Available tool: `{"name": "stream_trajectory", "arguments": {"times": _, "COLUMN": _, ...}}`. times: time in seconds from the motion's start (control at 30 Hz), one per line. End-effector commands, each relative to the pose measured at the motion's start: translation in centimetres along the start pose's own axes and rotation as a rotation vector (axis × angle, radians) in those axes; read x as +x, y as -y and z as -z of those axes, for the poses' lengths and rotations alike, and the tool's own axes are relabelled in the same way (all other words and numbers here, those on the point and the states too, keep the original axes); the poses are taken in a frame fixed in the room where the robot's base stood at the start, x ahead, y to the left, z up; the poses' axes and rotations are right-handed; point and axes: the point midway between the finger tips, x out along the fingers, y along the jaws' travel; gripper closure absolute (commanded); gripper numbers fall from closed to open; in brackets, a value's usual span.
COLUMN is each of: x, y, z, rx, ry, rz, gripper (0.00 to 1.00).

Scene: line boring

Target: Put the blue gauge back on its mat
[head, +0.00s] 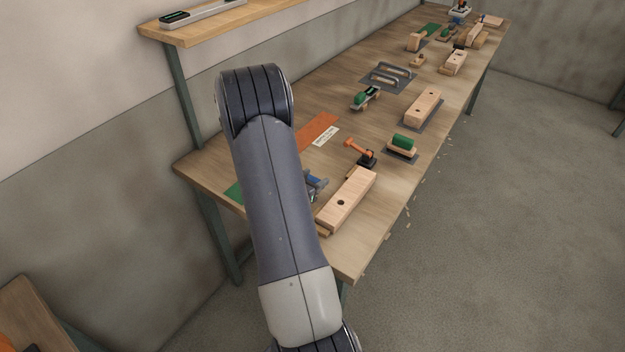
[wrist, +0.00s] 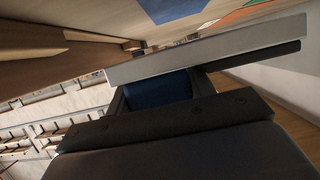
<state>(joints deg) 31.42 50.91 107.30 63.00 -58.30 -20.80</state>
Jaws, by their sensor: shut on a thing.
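The blue gauge shows in the wrist view as a dark blue block (wrist: 158,90) between the dark jaws of my gripper (wrist: 160,97). A pale grey bar (wrist: 215,48) crosses just beyond it; I cannot tell whether it is part of the gauge. In the head view, a small patch of blue (head: 314,182) shows beside my arm, over the near part of the bench; my arm hides most of the gripper. A flat blue mat (wrist: 172,8) lies on the bench at the top of the wrist view, apart from the held gauge. In the head view I cannot see this mat.
A green mat (head: 236,190) and an orange mat (head: 320,127) lie on the bench (head: 290,160). A wooden block (head: 347,200) and an orange-handled tool (head: 360,152) are close to the right of my gripper. Several other tools stand farther along. A shelf (head: 225,25) hangs behind.

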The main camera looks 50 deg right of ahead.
Motion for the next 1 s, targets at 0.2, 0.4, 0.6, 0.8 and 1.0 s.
{"name": "stream_trajectory", "arguments": {"times": 0.2, "x": 0.2, "y": 0.0, "z": -0.6, "rx": 0.002, "ry": -0.001, "rz": 0.001, "gripper": 0.82}}
{"name": "stream_trajectory", "arguments": {"times": 0.4, "x": 0.3, "y": 0.0, "z": -0.8, "rx": 0.002, "ry": -0.001, "rz": 0.0, "gripper": 0.82}}
{"name": "stream_trajectory", "arguments": {"times": 0.6, "x": 0.5, "y": 0.0, "z": -1.4, "rx": 0.002, "ry": -0.001, "rz": 0.0, "gripper": 0.82}}
{"name": "stream_trajectory", "arguments": {"times": 0.8, "x": 0.7, "y": 0.0, "z": -1.9, "rx": 0.0, "ry": 0.0, "rz": 0.0, "gripper": 0.82}}
{"name": "stream_trajectory", "arguments": {"times": 1.0, "x": 0.7, "y": -0.1, "z": -2.1, "rx": -0.005, "ry": 0.005, "rz": -0.001, "gripper": 0.38}}
